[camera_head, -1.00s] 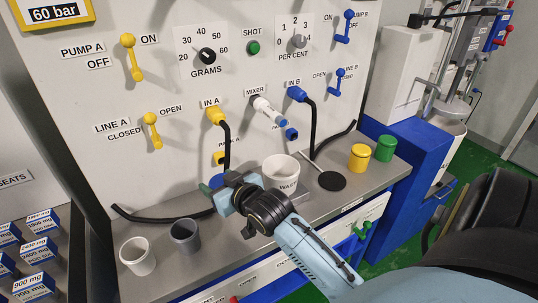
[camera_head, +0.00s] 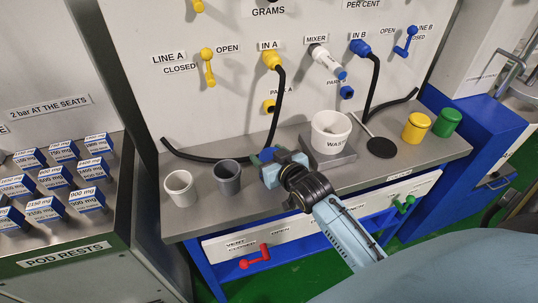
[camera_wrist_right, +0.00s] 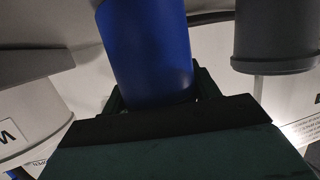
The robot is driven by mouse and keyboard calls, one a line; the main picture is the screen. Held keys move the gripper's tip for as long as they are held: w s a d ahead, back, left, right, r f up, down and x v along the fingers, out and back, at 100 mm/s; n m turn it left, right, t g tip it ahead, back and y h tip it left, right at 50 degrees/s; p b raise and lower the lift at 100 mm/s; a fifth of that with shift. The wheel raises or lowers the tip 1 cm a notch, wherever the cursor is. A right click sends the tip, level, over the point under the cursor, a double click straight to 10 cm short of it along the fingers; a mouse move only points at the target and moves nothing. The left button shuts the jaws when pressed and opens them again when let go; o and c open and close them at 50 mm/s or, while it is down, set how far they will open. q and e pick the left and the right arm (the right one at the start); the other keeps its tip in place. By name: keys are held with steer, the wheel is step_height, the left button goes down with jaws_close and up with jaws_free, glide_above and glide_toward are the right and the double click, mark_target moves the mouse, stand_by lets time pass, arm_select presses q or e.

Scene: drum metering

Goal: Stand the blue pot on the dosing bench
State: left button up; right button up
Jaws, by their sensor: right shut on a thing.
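The blue pot (camera_head: 263,156) is mostly hidden behind my right gripper (camera_head: 271,169) in the head view. It fills the upper middle of the right wrist view (camera_wrist_right: 150,50). My right gripper (camera_wrist_right: 158,92) is shut on it. The pot is over the dosing bench (camera_head: 221,207), between the grey pot (camera_head: 228,178) and the white waste pot (camera_head: 331,125). Its base is out of the wrist frame, so I cannot tell whether it touches the bench top. My left gripper is not in view.
A white pot (camera_head: 180,188) stands left of the grey pot. Yellow (camera_head: 416,128) and green (camera_head: 446,123) pots stand at the right end. A black hose (camera_head: 278,105) hangs behind my gripper. A red lever (camera_head: 256,258) sits on the bench front. Pod rests stand left.

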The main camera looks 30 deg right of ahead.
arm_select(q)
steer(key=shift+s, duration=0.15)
arm_select(e)
steer(key=o, duration=1.1)
steer(key=shift+s+r, duration=0.1)
steer(key=shift+r, duration=0.05)
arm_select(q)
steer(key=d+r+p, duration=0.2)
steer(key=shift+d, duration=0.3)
arm_select(e)
steer(key=v, duration=1.1)
steer(key=shift+s, duration=0.4)
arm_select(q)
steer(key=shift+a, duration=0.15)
